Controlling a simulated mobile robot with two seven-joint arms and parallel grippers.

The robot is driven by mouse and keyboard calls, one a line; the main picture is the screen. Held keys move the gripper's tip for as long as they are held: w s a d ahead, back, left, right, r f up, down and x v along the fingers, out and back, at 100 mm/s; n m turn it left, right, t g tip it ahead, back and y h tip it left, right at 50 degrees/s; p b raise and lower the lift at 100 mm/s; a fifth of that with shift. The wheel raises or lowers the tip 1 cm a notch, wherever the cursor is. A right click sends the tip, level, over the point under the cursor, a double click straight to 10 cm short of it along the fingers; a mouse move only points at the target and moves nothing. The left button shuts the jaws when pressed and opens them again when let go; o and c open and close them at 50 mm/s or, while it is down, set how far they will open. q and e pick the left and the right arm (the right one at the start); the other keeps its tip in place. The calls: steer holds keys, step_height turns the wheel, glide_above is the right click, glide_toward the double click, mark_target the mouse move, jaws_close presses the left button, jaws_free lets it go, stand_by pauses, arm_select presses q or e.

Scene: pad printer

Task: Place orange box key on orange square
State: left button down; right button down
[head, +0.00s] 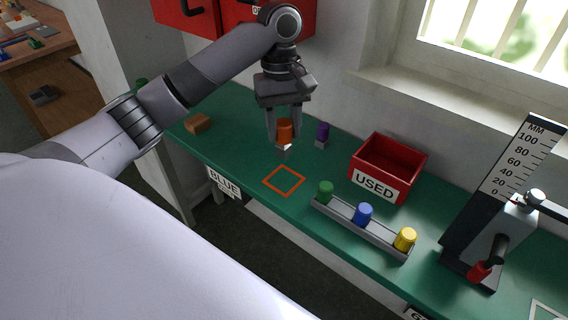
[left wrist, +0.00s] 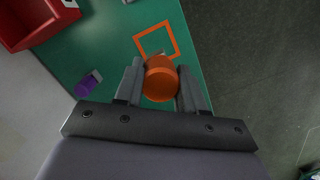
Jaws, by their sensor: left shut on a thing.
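My left gripper (head: 284,146) is shut on the orange box key (head: 284,131), an orange cylinder that looks upright between the fingers. It is held above the green bench, behind the orange square (head: 284,181), which is a thin empty outline near the bench's front edge. In the left wrist view, the orange box key (left wrist: 160,79) sits between the fingers of the left gripper (left wrist: 161,83). There it overlaps the near side of the orange square (left wrist: 175,40). My right gripper is in neither view.
A purple key (head: 322,134) stands behind the held key. A red bin marked USED (head: 388,166) is to the right. A grey rack (head: 345,212) holds green, blue and yellow keys. A brown block (head: 197,123) lies at left. A gauge stand (head: 490,215) is at far right.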

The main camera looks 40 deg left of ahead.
arm_select(q)
step_height(320, 180, down, 3)
steer(key=shift+r+b, duration=0.2)
steer(key=shift+b, duration=0.1)
steer(key=shift+f+b, duration=0.3)
steer(key=shift+f, duration=2.5)
steer(key=c, duration=0.7)
jaws_free()
steer(key=shift+o, duration=0.2)
steer(key=r+p, duration=0.1)
steer(key=r, duration=0.3)
steer(key=a+r+p, duration=0.1)
steer(key=r, duration=0.3)
steer(key=w+r+p, duration=0.1)
steer(key=r, duration=0.3)
steer(key=shift+w+a, duration=0.1)
steer(key=shift+a, duration=0.1)
